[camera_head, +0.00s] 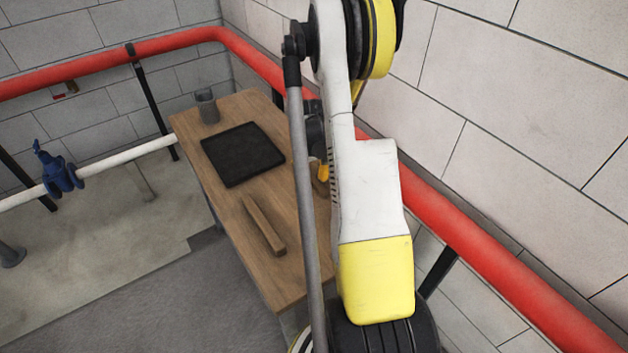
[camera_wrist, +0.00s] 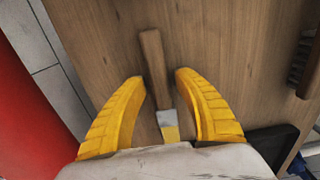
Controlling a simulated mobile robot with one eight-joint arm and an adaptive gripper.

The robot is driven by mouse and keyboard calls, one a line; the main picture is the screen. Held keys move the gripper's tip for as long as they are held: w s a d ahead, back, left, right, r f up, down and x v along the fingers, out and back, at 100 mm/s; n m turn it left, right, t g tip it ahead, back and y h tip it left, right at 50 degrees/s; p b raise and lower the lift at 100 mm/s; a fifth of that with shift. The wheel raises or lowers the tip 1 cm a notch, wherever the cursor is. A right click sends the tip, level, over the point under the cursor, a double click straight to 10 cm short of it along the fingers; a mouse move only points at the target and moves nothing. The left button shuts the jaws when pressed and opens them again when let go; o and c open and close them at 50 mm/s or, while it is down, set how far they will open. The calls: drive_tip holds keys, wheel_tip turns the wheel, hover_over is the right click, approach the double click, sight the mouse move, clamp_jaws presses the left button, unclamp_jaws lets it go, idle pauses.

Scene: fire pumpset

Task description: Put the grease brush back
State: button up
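The grease brush (camera_wrist: 153,62) lies on the wooden table, seen in the wrist view. It has a wooden handle, a silver metal band and a short yellowish tip. My gripper (camera_wrist: 160,79) is open, its two yellow fingers apart on either side of the brush in the picture. I see no contact between fingers and brush, and cannot judge the height exactly. In the head view my arm hides the brush and most of my gripper; only a bit of yellow finger (camera_head: 322,172) shows at the table's right side.
The wooden table (camera_head: 225,190) holds a black mat (camera_head: 243,154), a grey cup (camera_head: 207,106) and a long wooden piece (camera_head: 263,225). A dark-bristled brush (camera_wrist: 302,62) shows at the wrist view's right edge. A red pipe (camera_head: 480,235) runs along the wall beside the table.

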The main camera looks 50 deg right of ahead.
sight(314, 180)
drive_tip(key=shift+r, duration=0.1)
wheel_tip(314, 180, up, 12)
drive_tip(key=p, duration=0.4)
drive_tip(key=shift+r, duration=0.2)
drive_tip(key=w+a+r+n+t+h, duration=0.1)
drive_tip(key=a+r, duration=0.6)
drive_tip(key=a, duration=0.2)
drive_tip(key=w+a+r+n+t, duration=0.1)
drive_tip(key=a+r+t, duration=0.1)
drive_tip(key=a+r, duration=0.6)
drive_tip(key=s+a+r+t, duration=0.1)
drive_tip(key=s+a, duration=0.2)
drive_tip(key=a, duration=0.3)
drive_tip(key=s+a+r+n+t, duration=0.1)
drive_tip(key=s+a, duration=0.1)
drive_tip(key=a, duration=0.5)
drive_tip(key=s+a+r+t+y, duration=0.1)
drive_tip(key=s+a+t, duration=0.1)
drive_tip(key=a, duration=0.5)
drive_tip(key=shift+s+r+n, duration=0.2)
drive_tip(key=shift+s+n, duration=0.1)
drive_tip(key=shift+s, duration=0.5)
drive_tip(key=shift+a, duration=0.1)
